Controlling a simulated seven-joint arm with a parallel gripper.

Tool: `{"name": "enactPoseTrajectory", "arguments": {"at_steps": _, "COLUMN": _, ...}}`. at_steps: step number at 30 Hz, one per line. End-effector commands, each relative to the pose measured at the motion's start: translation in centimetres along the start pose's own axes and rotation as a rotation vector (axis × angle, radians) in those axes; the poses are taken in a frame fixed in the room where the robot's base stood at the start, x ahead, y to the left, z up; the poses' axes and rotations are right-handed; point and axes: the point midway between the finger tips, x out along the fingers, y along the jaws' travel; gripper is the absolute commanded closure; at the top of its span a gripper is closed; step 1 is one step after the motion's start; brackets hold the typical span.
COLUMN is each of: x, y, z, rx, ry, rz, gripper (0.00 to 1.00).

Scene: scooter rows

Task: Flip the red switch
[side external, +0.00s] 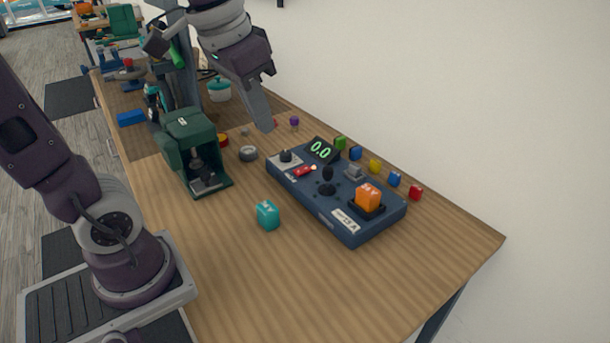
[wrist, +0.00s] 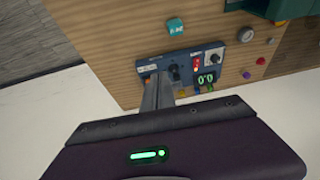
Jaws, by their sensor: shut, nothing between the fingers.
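The red switch (side external: 304,170) is a small red lever on the left part of a dark blue control panel (side external: 335,215). It also shows in the wrist view (wrist: 196,65), right of my fingers. My gripper (side external: 267,126) is shut and empty. It hangs above the table, up and left of the switch in the side view, apart from the panel. In the wrist view, my fingers (wrist: 158,78) hide part of the panel. I cannot tell the switch's exact position.
The panel also carries a green display (side external: 320,150) reading 0.0, a round knob (side external: 286,157), a black joystick (side external: 327,180) and a large orange switch (side external: 368,196). Small coloured blocks line its back edge. A teal block (side external: 268,215) and green machine (side external: 190,145) stand nearby.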

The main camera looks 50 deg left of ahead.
Motion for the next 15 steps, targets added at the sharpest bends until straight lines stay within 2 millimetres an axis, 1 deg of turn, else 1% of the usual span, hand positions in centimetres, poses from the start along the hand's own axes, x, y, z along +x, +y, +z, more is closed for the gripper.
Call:
{"name": "enactPoseTrajectory", "arguments": {"at_steps": 1, "x": 1.1, "y": -1.4, "z": -2.5, "rx": -0.007, "ry": -0.049, "rz": -0.003, "gripper": 1.0}}
{"name": "enactPoseTrajectory", "arguments": {"at_steps": 2, "x": 1.8, "y": -2.3, "z": -3.8, "rx": -0.006, "ry": -0.076, "rz": -0.004, "gripper": 1.0}}
{"name": "enactPoseTrajectory", "arguments": {"at_steps": 3, "x": 2.9, "y": -3.6, "z": -5.6, "rx": -0.006, "ry": -0.111, "rz": -0.003, "gripper": 1.0}}
{"name": "enactPoseTrajectory", "arguments": {"at_steps": 5, "x": 4.8, "y": -5.6, "z": -7.8, "rx": -0.006, "ry": -0.16, "rz": 0.0, "gripper": 1.0}}
{"name": "enactPoseTrajectory", "arguments": {"at_steps": 6, "x": 6.1, "y": -6.9, "z": -9.0, "rx": -0.005, "ry": -0.19, "rz": 0.004, "gripper": 1.0}}
{"name": "enactPoseTrajectory", "arguments": {"at_steps": 9, "x": 9.4, "y": -9.8, "z": -11.1, "rx": -0.002, "ry": -0.253, "rz": 0.017, "gripper": 1.0}}
{"name": "enactPoseTrajectory", "arguments": {"at_steps": 12, "x": 11.9, "y": -11.8, "z": -12.1, "rx": -0.001, "ry": -0.295, "rz": 0.028, "gripper": 1.0}}
{"name": "enactPoseTrajectory", "arguments": {"at_steps": 15, "x": 13.3, "y": -12.8, "z": -12.5, "rx": 0.002, "ry": -0.314, "rz": 0.035, "gripper": 1.0}}
